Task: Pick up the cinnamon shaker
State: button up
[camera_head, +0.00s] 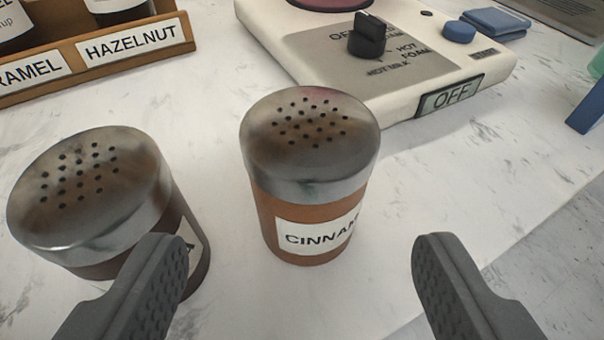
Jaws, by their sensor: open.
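The cinnamon shaker (308,180) stands upright on the white marble counter, near the middle of the view. It has a brown body, a silver lid with holes and a white label reading "CINNAM", cut off at the right. My gripper (300,262) is open and empty. Its two dark grey fingers are in the lower part of the view, one to each side of the shaker's line, nearer to me than the shaker. I cannot tell whether either finger touches anything.
A second, similar shaker (88,190) stands close at the left, partly hidden behind my left finger. A wooden rack (95,58) with "HAZELNUT" and "CARAMEL" bottles is at the back left. A white machine (440,60) reading "OFF" is behind.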

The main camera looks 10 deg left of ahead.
aim_at(300, 201)
jog(key=x, duration=0.3)
jog(key=shift+w+f, duration=0.15)
jog(key=shift+w, duration=0.25)
jog(key=shift+w+r+b+x, duration=0.1)
jog(key=shift+r+b+x, duration=0.2)
jog(key=shift+x, duration=0.8)
jog(key=shift+w+r+b+x, duration=0.1)
jog(key=shift+b+x, duration=0.3)
jog(key=shift+x, duration=0.7)
jog(key=shift+w+r+b+x, duration=0.15)
jog(key=shift+b+x, duration=0.2)
jog(key=shift+x, duration=0.75)
jog(key=shift+s+d, duration=0.1)
jog(key=shift+s, duration=0.05)
jog(key=c, duration=0.8)
